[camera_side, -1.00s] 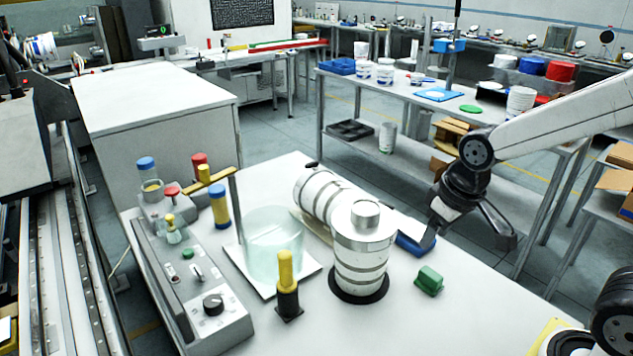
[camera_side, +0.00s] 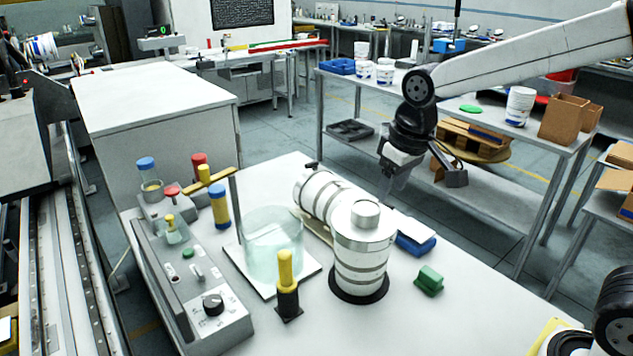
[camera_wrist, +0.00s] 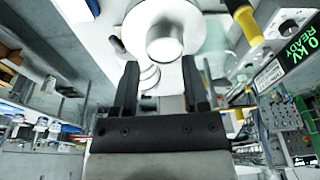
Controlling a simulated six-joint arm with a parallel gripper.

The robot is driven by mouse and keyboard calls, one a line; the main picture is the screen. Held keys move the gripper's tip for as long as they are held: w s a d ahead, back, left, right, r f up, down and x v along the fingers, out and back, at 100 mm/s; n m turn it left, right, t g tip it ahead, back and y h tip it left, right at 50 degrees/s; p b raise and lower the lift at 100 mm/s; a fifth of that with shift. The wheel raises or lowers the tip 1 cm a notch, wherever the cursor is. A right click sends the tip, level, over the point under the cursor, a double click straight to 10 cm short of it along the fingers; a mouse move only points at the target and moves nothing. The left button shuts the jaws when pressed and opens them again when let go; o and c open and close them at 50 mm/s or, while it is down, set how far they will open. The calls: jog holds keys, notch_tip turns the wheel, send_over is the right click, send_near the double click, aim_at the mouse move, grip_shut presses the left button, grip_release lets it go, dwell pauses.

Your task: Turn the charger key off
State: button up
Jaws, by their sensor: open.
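The grey control box (camera_side: 225,322) lies along the table's left side. It carries a black knob (camera_side: 213,304), a small light switch (camera_side: 197,273), a green button (camera_side: 188,254) and a red-topped part (camera_side: 171,191). I cannot tell which of these is the charger key. My gripper (camera_side: 424,178) is open and empty, in the air beyond the table's far right edge, well to the right of the control box. In the wrist view its two fingers (camera_wrist: 160,78) stand apart with nothing gripped. A display (camera_wrist: 300,45) there reads 0 kV READY.
A banded white cylinder (camera_side: 361,262) stands mid-table, with another lying behind it. A glass vessel (camera_side: 273,245) and a yellow-handled black part (camera_side: 287,285) stand between the cylinder and the control box. A green block (camera_side: 429,281) and a blue block (camera_side: 415,243) lie right.

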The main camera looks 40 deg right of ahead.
jog(key=w+a+r, duration=0.3)
jog(key=w+a, duration=0.2)
jog(key=w, duration=0.4)
jog(key=n+g, duration=0.2)
jog(key=n, duration=0.2)
send_over(199, 271)
notch_tip(199, 271, down, 7)
jog(key=shift+f, duration=2.5)
jog(key=shift+f, duration=0.15)
jog(key=shift+f, duration=3.75)
